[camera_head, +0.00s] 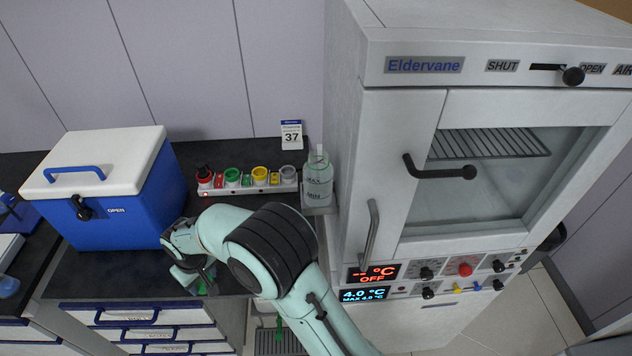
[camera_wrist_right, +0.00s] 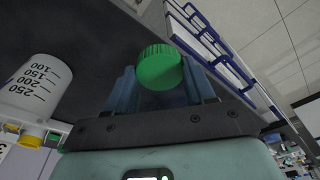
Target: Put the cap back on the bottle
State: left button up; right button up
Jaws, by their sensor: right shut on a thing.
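My right gripper (camera_head: 200,282) is low over the front part of the dark bench, near the blue cooler box. In the right wrist view its two fingers (camera_wrist_right: 160,85) are shut on a ribbed green cap (camera_wrist_right: 158,66), held between the fingertips. A green speck of it shows at the gripper in the head view. A whitish bottle (camera_wrist_right: 38,88) with black graduation marks up to 250 is at the left of the wrist view, apart from the cap. Its mouth cannot be made out. In the head view my right arm seems to hide it. My left gripper is not in view.
A blue cooler box (camera_head: 120,200) with a white lid stands left. Behind my arm are a strip of coloured knobs (camera_head: 247,186) and a clear MAX/MIN container (camera_head: 318,180). A large grey cabinet (camera_head: 400,130) blocks the right. Drawers (camera_head: 150,318) lie below the bench.

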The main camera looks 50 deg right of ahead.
aim_at(318, 171)
jog(key=i+j, duration=0.2)
jog(key=j, duration=0.15)
jog(key=i+j+z, duration=0.1)
jog(key=j, duration=0.2)
jog(key=z, duration=2.65)
jog(key=j, duration=0.1)
